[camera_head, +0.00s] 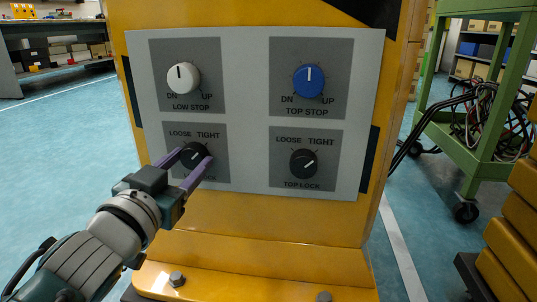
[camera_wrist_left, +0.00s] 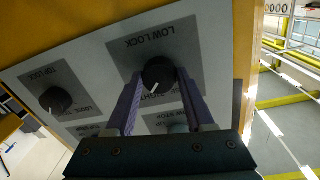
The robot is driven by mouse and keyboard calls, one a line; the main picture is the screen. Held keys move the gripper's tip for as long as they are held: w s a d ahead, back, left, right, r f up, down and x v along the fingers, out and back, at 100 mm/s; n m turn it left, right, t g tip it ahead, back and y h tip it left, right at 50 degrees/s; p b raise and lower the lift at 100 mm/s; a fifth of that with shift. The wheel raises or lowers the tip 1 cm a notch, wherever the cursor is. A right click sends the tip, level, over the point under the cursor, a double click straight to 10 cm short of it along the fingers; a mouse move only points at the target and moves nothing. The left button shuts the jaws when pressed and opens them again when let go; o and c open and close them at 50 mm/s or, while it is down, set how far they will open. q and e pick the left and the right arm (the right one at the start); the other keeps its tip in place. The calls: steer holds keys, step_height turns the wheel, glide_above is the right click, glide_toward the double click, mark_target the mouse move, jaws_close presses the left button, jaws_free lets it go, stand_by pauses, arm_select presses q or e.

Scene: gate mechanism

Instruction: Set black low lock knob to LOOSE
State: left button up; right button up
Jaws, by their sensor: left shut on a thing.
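The black low lock knob (camera_head: 195,152) sits on the lower left grey plate, under the words LOOSE and TIGHT. Its white mark points up and right, toward TIGHT. My left gripper (camera_head: 192,159) reaches in from the lower left with its purple fingers on both sides of the knob, shut on it. In the left wrist view the picture is turned over; the low lock knob (camera_wrist_left: 158,73) shows between the fingertips of my left gripper (camera_wrist_left: 160,82), under the upside-down words LOW LOCK. My right gripper is not in view.
The white low stop knob (camera_head: 183,78) is above, the blue top stop knob (camera_head: 308,80) is upper right, and the black top lock knob (camera_head: 303,163) is to the right. Bolts (camera_head: 177,279) stand on the yellow base below. A green cart (camera_head: 455,150) stands at right.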

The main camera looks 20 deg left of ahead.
arm_select(q)
jaws_close()
steer(key=shift+n, duration=0.3)
steer(key=n+p, duration=0.1)
steer(key=n, duration=0.1)
steer(key=shift+n+p, duration=0.35)
steer(key=shift+n, duration=0.05)
steer(key=n+p, duration=0.1)
steer(key=n, duration=0.3)
steer(key=shift+n, duration=0.3)
steer(key=n, duration=0.4)
steer(key=shift+d+f+n+y+p, duration=0.1)
steer(key=shift+n+y+p, duration=0.2)
steer(key=shift+n+p, duration=0.1)
steer(key=n, duration=0.5)
steer(key=shift+n+t, duration=0.3)
steer(key=shift+n, duration=0.1)
steer(key=shift+y, duration=0.4)
steer(key=o, duration=1.1)
jaws_free()
